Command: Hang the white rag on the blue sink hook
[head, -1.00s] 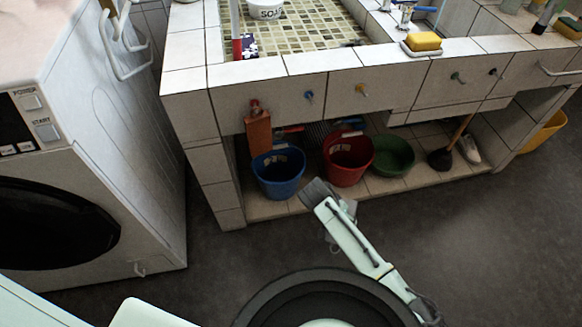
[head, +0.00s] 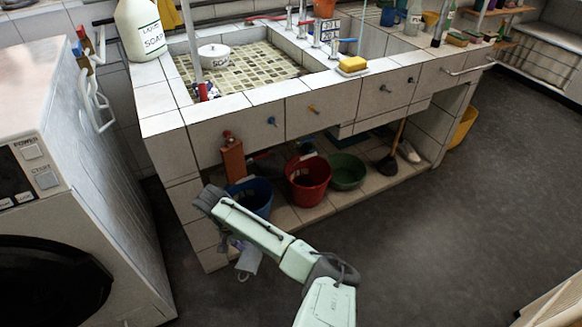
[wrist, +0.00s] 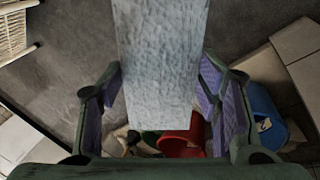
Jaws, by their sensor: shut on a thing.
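The white rag (head: 247,262) hangs low from my gripper (head: 237,243) in the head view, in front of the sink's left lower corner. In the wrist view the pale rag (wrist: 162,60) fills the middle, between the two purple-padded fingers of my gripper (wrist: 163,105), which is shut on it. The blue hook (head: 271,121) is a small knob on the tiled sink front, at the left. My gripper is well below the hook and a little to its left. My arm hides part of the gripper in the head view.
Yellow (head: 313,109) and green (head: 386,88) hooks sit further right. Blue (head: 252,196), red (head: 309,181) and green (head: 347,172) containers stand on the shelf below. A washing machine (head: 75,200) stands at the left. The floor (head: 440,210) at the right is clear.

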